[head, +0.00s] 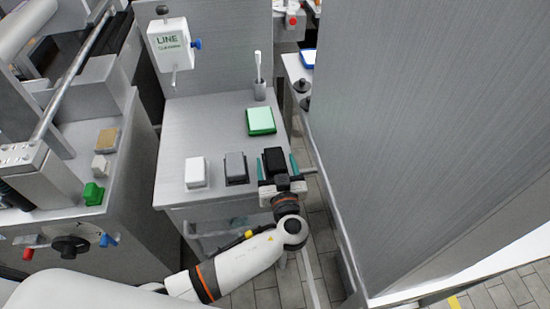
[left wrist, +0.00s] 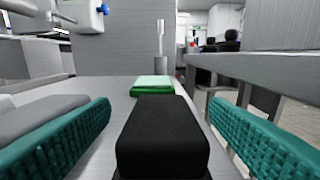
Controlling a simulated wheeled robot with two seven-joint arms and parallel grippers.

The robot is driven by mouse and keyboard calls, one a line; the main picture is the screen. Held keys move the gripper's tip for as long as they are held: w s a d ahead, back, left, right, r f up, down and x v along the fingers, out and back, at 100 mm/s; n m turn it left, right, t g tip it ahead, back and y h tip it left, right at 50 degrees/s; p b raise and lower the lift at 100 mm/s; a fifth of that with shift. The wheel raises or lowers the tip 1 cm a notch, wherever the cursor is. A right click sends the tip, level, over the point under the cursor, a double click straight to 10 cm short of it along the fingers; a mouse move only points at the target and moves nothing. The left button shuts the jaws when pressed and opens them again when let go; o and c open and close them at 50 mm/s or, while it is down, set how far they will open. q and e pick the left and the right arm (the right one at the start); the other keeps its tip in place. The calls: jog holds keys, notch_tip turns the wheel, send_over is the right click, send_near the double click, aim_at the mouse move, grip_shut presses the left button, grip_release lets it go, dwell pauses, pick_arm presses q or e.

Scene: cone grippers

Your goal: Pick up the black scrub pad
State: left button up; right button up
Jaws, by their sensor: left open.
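The black scrub pad (head: 274,160) lies near the right front corner of the grey metal table (head: 215,120). My left gripper (head: 279,164) is open, with its teal fingers on either side of the pad. In the left wrist view the black pad (left wrist: 162,135) sits between the two open fingers (left wrist: 165,145), with visible gaps on both sides. Its underside is hidden. My right gripper is not in view.
A grey pad (head: 236,167) lies just left of the black one, with a white pad (head: 195,171) farther left. A green pad (head: 261,121) and a brush in a holder (head: 260,88) are behind. A tall grey panel (head: 430,130) stands to the right.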

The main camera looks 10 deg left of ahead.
pick_arm(q)
jog(key=shift+x, duration=1.45)
jog(key=shift+f, duration=0.1)
jog(key=c, duration=1)
jog(key=shift+d, duration=0.1)
jog(key=shift+c, duration=0.2)
